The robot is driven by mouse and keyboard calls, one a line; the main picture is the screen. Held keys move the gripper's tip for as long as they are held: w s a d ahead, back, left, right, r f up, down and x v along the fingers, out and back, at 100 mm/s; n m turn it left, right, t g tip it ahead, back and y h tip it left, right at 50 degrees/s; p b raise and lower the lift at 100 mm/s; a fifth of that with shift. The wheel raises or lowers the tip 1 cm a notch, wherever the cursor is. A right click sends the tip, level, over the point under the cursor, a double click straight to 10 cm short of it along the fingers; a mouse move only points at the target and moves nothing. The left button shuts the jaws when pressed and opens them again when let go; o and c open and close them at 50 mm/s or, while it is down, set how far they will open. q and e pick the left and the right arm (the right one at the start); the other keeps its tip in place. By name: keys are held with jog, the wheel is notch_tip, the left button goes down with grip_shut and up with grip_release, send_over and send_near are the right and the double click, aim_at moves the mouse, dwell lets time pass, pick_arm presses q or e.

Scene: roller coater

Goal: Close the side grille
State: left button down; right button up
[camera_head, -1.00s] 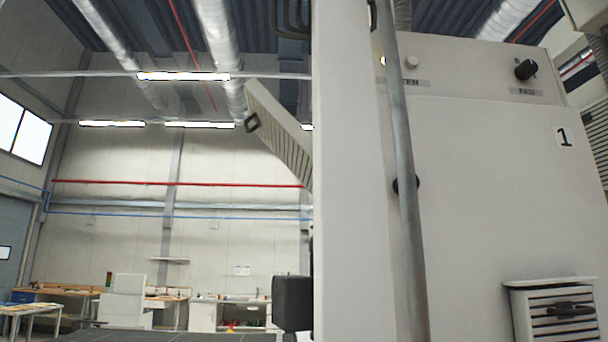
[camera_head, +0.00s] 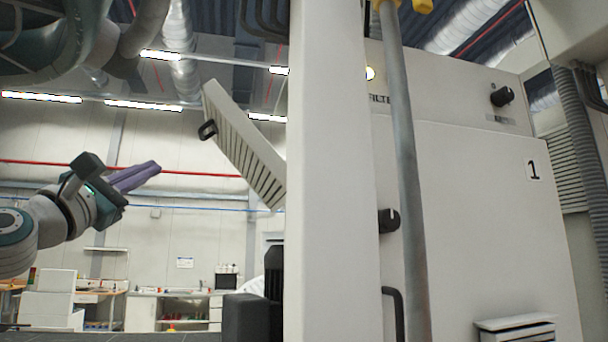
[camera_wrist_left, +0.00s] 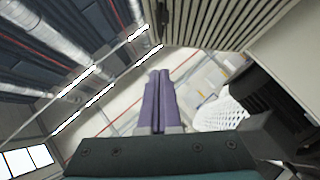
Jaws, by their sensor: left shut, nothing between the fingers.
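The side grille (camera_head: 246,145) is a pale slatted panel with a dark handle (camera_head: 207,130) at its outer upper end. It stands tilted out from the left side of the white machine column (camera_head: 333,170), so it is open. My left gripper (camera_head: 156,168) has purple fingers, shut and empty, left of the grille and a little below its handle, apart from it. In the left wrist view the closed fingers (camera_wrist_left: 159,76) point towards the back wall, and the slatted grille (camera_wrist_left: 225,18) shows at the top right. My right gripper is not in view.
A grey vertical pipe (camera_head: 405,180) and the machine front with black knobs (camera_head: 389,220) stand right of the column. A dark block (camera_head: 248,316) juts out at the column's lower left. Benches (camera_head: 170,308) stand far back. Air left of the grille is free.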

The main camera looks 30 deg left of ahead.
pick_arm(q)
jog(key=w+d+r+p, duration=0.1)
jog(key=w+r+p, duration=0.2)
jog(key=w+r, duration=0.4)
dwell(0.6)
